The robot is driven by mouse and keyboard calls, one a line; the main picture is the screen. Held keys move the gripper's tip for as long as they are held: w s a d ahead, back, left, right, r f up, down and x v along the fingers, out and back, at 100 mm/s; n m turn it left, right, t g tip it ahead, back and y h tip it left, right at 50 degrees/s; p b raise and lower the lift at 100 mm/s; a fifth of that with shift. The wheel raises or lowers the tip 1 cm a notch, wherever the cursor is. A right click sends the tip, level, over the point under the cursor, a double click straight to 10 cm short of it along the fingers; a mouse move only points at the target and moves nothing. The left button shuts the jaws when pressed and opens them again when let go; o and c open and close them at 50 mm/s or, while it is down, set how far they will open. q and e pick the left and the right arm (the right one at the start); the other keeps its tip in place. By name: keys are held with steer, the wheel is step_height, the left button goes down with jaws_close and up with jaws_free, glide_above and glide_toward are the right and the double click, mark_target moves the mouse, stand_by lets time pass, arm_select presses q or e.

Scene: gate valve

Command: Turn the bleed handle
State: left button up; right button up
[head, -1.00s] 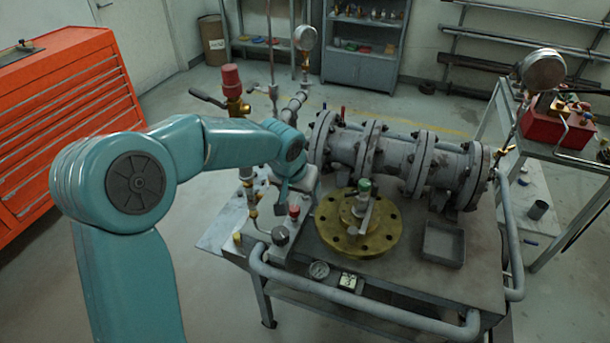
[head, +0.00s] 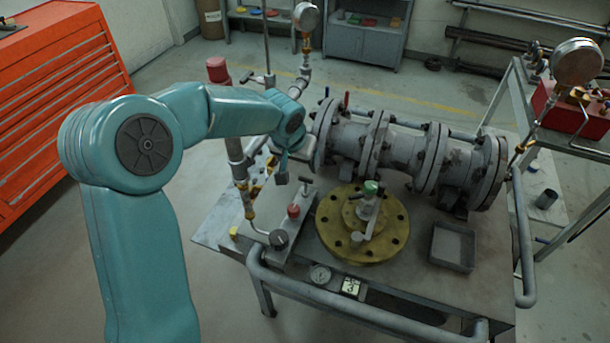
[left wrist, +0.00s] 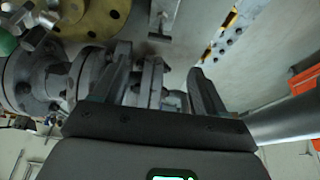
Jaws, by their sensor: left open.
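My left gripper (head: 283,172) is beyond the end of my teal arm, above the left end of the bench and left of the grey flanged pipe valve. Its fingers (left wrist: 163,88) are apart with nothing between them in the left wrist view. A small T-shaped handle (head: 306,183) stands on the manifold plate just right of and below the gripper, near a red cap (head: 293,211). A T-shaped part (left wrist: 160,22) also shows beyond the fingers in the left wrist view. I cannot tell which part is the bleed handle. My right gripper is not visible.
The grey flanged valve body (head: 404,155) fills the back of the bench. A round brass flange (head: 383,240) with a green-capped stem and an empty grey tray (head: 452,246) sit in front. A red-capped pipe (head: 217,70) rises behind my arm. A bench rail (head: 350,304) runs along the front.

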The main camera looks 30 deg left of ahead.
mark_target(305, 179)
arm_select(q)
steer(key=p+x, duration=0.1)
steer(key=x, duration=1.1)
steer(key=shift+f, duration=0.35)
